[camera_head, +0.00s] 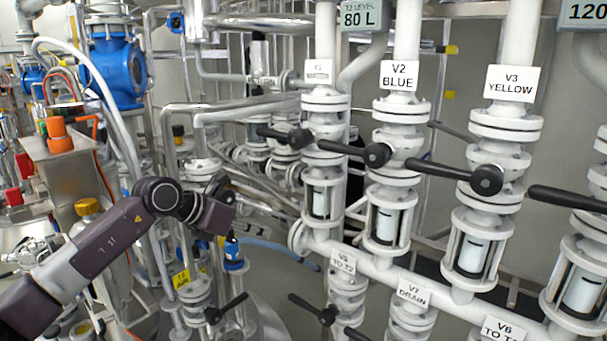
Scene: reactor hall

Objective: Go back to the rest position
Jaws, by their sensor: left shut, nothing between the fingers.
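My left arm comes in from the lower left, and my left gripper (218,208) is at its end, left of the valve pipes. The gripper is shut and empty. It appears small and dark, and its fingertips are hard to make out. It stands in front of thin grey piping, and I cannot tell how much space lies between them. My right gripper is not in view.
White vertical pipes carry black-handled valves labelled V1 (319,67), V2 BLUE (398,76) and V3 YELLOW (511,83). Lower valves include V7 DRAIN (411,292). A blue valve body (117,72) and a metal cabinet (65,172) stand at the left.

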